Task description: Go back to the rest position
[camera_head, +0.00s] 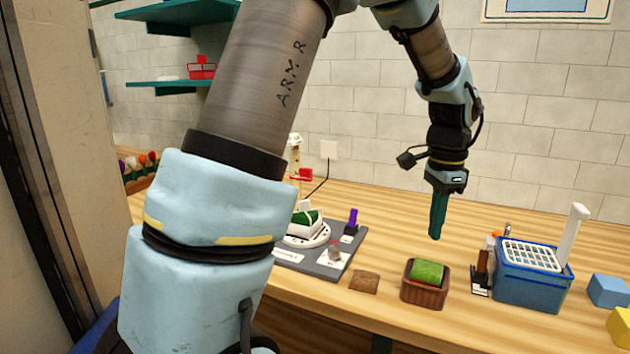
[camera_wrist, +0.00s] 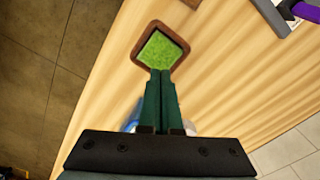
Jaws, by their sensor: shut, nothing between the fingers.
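My gripper (camera_head: 436,234) points straight down above the wooden table (camera_head: 390,245). Its green fingers are shut with nothing between them. In the wrist view my gripper (camera_wrist: 161,72) shows its two fingers together. Their tips line up with the near edge of a brown basket (camera_wrist: 141,56) that holds a green block (camera_wrist: 160,50). In the head view the basket (camera_head: 425,299) with the green block (camera_head: 427,271) stands on the table below my gripper, with a clear gap between them.
Right of the basket are a small dark stand (camera_head: 482,272), a blue crate (camera_head: 533,288) with a white grid top, and a blue block (camera_head: 608,291). Left are a brown piece (camera_head: 364,282) and a grey board (camera_head: 318,262) with a white round fixture. The tiled wall (camera_head: 560,110) stands behind.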

